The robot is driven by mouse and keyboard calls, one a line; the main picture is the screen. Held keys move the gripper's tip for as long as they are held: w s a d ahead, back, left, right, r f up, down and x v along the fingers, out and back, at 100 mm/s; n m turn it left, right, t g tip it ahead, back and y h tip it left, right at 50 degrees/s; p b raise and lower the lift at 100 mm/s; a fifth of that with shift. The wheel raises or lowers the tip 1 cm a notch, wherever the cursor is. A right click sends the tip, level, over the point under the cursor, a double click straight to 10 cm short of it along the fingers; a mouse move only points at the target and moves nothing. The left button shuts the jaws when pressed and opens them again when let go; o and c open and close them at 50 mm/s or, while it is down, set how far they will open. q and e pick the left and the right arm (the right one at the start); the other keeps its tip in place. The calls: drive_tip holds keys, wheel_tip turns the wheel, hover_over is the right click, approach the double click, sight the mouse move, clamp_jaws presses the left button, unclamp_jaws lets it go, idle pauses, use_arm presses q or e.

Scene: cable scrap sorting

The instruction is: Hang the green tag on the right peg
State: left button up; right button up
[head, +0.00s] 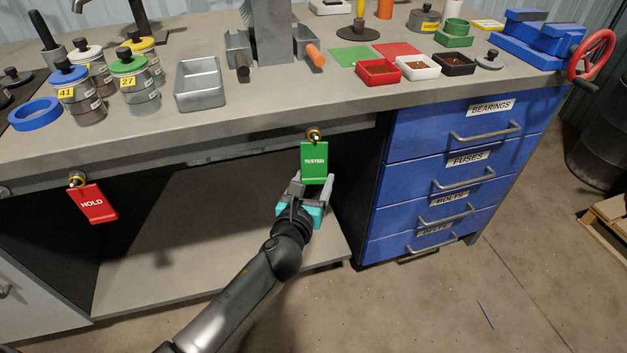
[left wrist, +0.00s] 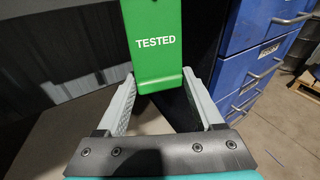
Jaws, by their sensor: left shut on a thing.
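The green tag (head: 314,160), marked TESTED, is upright at the right peg (head: 315,135) on the bench's front edge. Its top is right at the peg; I cannot tell whether its hole is around the peg. My left gripper (head: 315,181) comes from below and is shut on the tag's lower end. In the left wrist view the green tag (left wrist: 155,45) stands between the two grey fingers, its top cut off by the frame. A red tag (head: 96,204), marked HOLD, hangs tilted at the left peg (head: 77,181). My right gripper is not in view.
The grey bench top (head: 340,98) holds jars, a metal tray (head: 200,84) and small coloured bins. A blue drawer cabinet (head: 455,165) stands close to the right of the green tag. The space under the bench beside the tag is open, above a lower shelf (head: 190,255).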

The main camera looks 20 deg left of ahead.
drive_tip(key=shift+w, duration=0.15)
use_arm(q)
drive_tip(key=o, duration=1.5)
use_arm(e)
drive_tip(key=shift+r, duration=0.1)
use_arm(q)
drive_tip(key=shift+s+r, duration=0.1)
drive_tip(key=shift+s, duration=0.2)
drive_tip(key=s, duration=0.1)
drive_tip(key=s+p, duration=0.1)
drive_tip(key=s, duration=0.1)
drive_tip(key=s+p, duration=0.1)
drive_tip(key=s, duration=0.1)
drive_tip(key=shift+d+r, duration=0.15)
drive_tip(key=shift+r, duration=0.25)
drive_tip(key=s+r+p, duration=0.1)
drive_tip(key=s, duration=0.8)
drive_tip(key=shift+s+d+r, duration=0.2)
drive_tip(key=shift+d+r, duration=0.05)
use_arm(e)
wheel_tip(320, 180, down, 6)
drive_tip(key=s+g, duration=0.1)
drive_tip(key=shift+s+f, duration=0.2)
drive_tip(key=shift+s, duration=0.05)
